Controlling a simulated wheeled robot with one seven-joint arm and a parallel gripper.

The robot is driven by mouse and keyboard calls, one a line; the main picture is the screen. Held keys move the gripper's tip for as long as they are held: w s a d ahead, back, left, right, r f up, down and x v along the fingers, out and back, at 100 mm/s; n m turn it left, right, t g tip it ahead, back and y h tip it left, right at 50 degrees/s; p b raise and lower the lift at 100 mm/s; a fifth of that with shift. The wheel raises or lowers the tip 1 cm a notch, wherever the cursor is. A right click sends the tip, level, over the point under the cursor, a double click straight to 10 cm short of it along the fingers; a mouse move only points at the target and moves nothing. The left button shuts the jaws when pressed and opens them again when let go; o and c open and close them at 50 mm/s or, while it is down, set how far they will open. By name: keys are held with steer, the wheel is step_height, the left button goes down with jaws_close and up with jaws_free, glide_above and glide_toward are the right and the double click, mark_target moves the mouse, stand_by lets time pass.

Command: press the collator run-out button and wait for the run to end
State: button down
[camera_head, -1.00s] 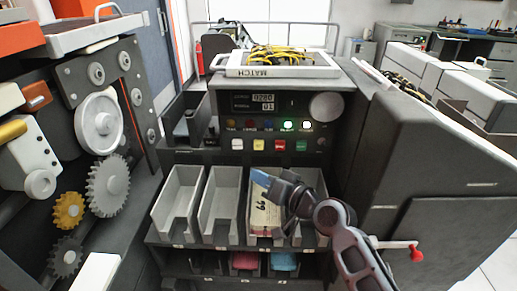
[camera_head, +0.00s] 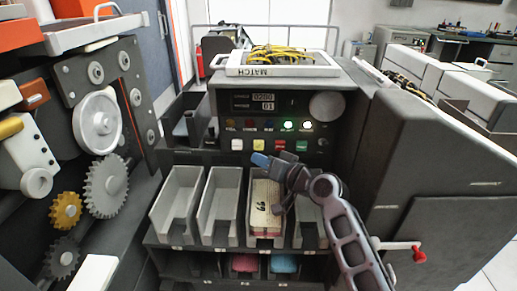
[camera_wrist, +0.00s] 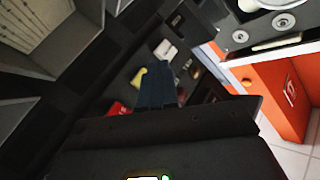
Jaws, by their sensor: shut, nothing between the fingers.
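The collator's dark panel (camera_head: 275,115) carries a row of square buttons: a white one (camera_head: 237,144), a yellow one (camera_head: 258,144), a red one (camera_head: 280,146) and a green one (camera_head: 301,146). Their labels are too small to read. My gripper (camera_head: 260,159) is shut and empty, its blue tips just below the yellow button. In the wrist view the fingers (camera_wrist: 156,86) point at the panel, with the yellow button (camera_wrist: 138,78), white button (camera_wrist: 167,50) and red button (camera_wrist: 118,108) around them. I cannot tell whether the tips touch anything.
Grey card pockets (camera_head: 219,205) stand below the panel; the third holds a stack of cards (camera_head: 263,208). A tray of yellow wires (camera_head: 283,70) lies on top. A geared machine (camera_head: 105,185) stands at left.

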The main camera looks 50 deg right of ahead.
mark_target(259, 145)
steer(key=shift+w+d, duration=0.7)
steer(key=shift+d, duration=0.2)
steer(key=shift+f+b, duration=0.1)
steer(key=shift+b, duration=0.25)
stand_by(1.2)
steer(key=shift+w+d, duration=0.25)
steer(key=shift+d, duration=0.05)
